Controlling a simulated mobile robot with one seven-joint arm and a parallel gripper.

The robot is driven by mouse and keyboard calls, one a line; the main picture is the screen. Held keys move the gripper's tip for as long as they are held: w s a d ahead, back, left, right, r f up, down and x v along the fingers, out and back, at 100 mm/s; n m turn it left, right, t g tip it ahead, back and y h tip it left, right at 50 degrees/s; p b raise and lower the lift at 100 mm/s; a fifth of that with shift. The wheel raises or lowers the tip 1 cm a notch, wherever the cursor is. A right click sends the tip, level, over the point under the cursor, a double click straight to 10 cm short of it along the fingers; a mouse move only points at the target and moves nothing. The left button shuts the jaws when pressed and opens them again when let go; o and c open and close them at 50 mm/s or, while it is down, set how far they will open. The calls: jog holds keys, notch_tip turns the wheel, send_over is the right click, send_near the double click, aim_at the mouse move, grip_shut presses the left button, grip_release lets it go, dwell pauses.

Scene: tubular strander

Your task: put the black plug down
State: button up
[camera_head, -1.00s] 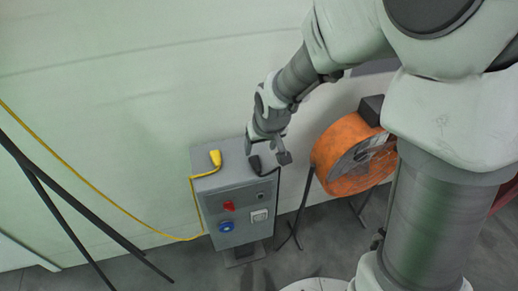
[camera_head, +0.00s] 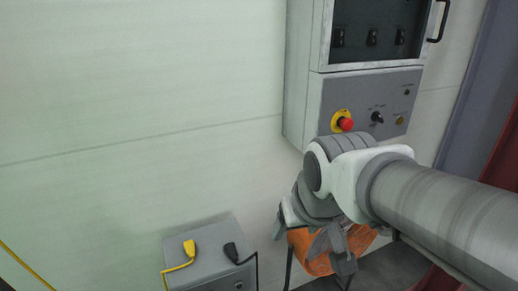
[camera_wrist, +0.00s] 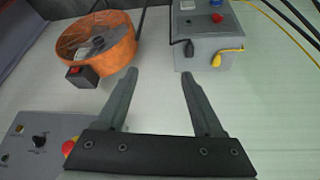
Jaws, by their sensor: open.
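The black plug (camera_head: 231,250) lies on top of the grey box (camera_head: 208,238), to the right of a yellow plug (camera_head: 189,246), with its black cable going over the right edge. In the wrist view the black plug (camera_wrist: 189,49) also rests on the box, beyond my fingertips. My gripper (camera_wrist: 158,75) is open, with nothing between its fingers.
A wall cabinet (camera_head: 366,85) with a red emergency button (camera_head: 345,124) is close behind my wrist. The yellow cable (camera_head: 28,268) runs at the left.

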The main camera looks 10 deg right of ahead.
jog(key=shift+m, duration=0.4)
jog(key=s, duration=0.1)
jog(key=s+d, duration=0.1)
jog(key=s, duration=0.1)
jog(key=s+d+r, duration=0.1)
jog(key=s, duration=0.1)
jog(key=shift+s+r, duration=0.1)
jog(key=shift+s, duration=0.05)
notch_tip(320, 180, up, 11)
jog(key=p, duration=1)
jog(key=shift+f+p, duration=0.2)
jog(key=shift+p, duration=0.15)
jog(key=shift+a, duration=0.1)
